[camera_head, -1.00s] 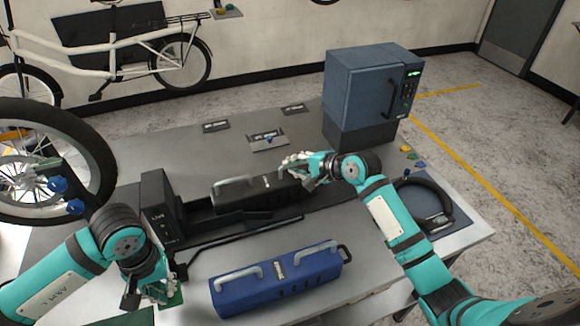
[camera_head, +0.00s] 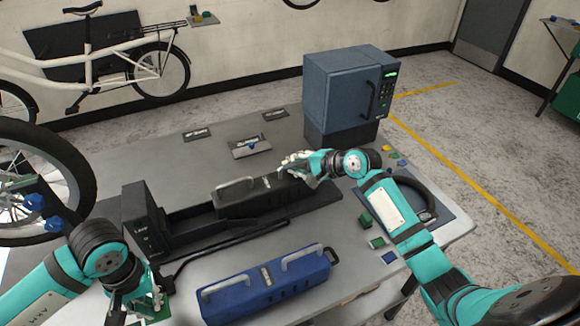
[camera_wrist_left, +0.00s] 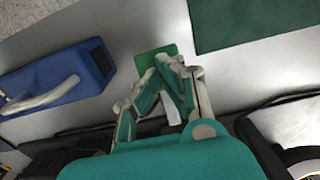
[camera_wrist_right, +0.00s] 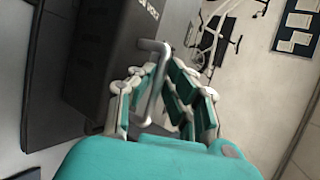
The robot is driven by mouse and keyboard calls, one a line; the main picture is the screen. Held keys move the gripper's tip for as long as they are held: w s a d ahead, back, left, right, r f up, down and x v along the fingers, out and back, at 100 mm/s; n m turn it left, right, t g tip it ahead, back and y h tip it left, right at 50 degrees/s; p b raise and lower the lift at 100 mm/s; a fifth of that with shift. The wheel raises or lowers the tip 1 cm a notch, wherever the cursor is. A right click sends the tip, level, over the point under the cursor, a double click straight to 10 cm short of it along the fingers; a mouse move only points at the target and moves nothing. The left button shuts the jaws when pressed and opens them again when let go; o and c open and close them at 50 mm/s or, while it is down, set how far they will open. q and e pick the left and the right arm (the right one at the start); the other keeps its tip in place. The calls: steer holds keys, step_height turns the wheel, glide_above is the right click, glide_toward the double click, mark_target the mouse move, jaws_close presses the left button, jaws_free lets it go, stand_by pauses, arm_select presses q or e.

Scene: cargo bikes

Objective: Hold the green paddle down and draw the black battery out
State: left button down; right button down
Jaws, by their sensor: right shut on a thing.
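The black battery (camera_head: 262,197) lies along a dark rail (camera_head: 190,222) on the grey table, with a gap between it and the black dock (camera_head: 143,222). My right gripper (camera_head: 298,164) is shut on the battery's far-end grey handle, which also shows between its fingers in the right wrist view (camera_wrist_right: 157,75). The green paddle (camera_wrist_left: 155,58) sits at the table's near left, partly hidden by my left gripper in the head view. My left gripper (camera_wrist_left: 163,70) has its fingertips together over the paddle's edge; whether they press it I cannot tell.
A blue battery (camera_head: 265,287) with two grey handles lies in front. A dark cable (camera_head: 225,240) runs between them. A blue cabinet (camera_head: 345,90) stands at the back right. Small blocks and a black ring (camera_head: 428,205) lie at the right. A bicycle wheel stands at the left.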

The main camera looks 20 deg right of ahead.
steer(key=shift+w+d+r, duration=0.1)
steer(key=shift+d+r, duration=0.05)
steer(key=shift+d, duration=0.95)
steer(key=shift+d+r, duration=0.1)
steer(key=shift+d, duration=1)
arm_select(q)
step_height(320, 180, up, 7)
step_height(320, 180, up, 12)
stand_by(0.4)
arm_select(e)
steer(key=c, duration=1.3)
jaws_free()
steer(key=shift+f, duration=0.1)
